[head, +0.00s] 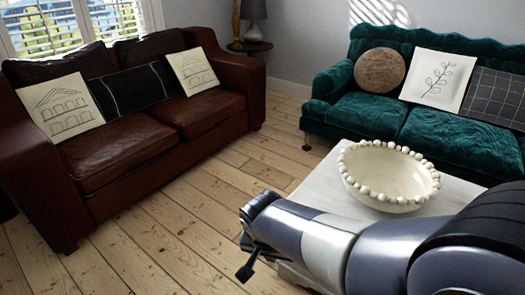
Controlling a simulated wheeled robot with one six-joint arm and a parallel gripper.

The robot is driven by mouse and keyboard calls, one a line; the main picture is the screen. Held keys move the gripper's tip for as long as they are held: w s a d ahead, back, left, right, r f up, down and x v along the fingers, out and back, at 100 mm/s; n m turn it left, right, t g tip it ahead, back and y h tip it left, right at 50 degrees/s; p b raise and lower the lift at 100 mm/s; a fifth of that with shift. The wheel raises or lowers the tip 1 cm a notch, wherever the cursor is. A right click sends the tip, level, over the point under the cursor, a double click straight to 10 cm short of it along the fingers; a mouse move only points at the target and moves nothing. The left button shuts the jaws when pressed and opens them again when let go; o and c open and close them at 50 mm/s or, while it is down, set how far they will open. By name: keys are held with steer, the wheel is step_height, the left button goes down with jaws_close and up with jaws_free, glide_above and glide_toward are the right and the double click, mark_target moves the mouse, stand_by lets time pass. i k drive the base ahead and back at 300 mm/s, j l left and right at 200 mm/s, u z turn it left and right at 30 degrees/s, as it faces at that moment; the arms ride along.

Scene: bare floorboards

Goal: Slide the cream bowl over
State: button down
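The cream bowl (389,177) has a beaded rim and sits upright on a pale, light-topped table (322,197) at the right. My gripper (246,262) hangs at the left front of the table, left of the bowl and lower in the picture, apart from it. The gripper is small and dark here, and its fingers cannot be made out well enough to tell open from shut. My arm covers the near part of the table.
A brown leather sofa (118,153) with cushions stands at the left. A green velvet sofa (364,115) stands behind the table. A small round side table (247,46) with a lamp is in the back corner. Bare floorboards (175,225) lie between the brown sofa and the table.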

mark_target(389, 179)
steer(key=i+j+u, duration=1)
steer(key=i+u, duration=0.2)
steer(key=i+z, duration=0.45)
steer(key=i+j+z, duration=0.1)
steer(key=i+z, duration=0.2)
steer(key=z, duration=0.15)
steer(key=i+j+z, duration=0.25)
steer(key=z, duration=0.2)
steer(key=i+z, duration=0.15)
steer(key=z, duration=0.3)
steer(key=i+j+z, duration=0.1)
steer(key=z, duration=0.35)
steer(key=i+j+z, duration=0.15)
steer(key=z, duration=0.35)
steer(key=i+j+z, duration=0.1)
steer(key=z, duration=0.35)
steer(key=i+j+z, duration=0.15)
steer(key=z, duration=0.3)
steer(key=i+j+z, duration=0.2)
steer(key=z, duration=0.25)
steer(key=i+j+z, duration=0.1)
steer(key=j+z, duration=0.55)
steer(key=z, duration=0.25)
steer(key=i+j, duration=0.05)
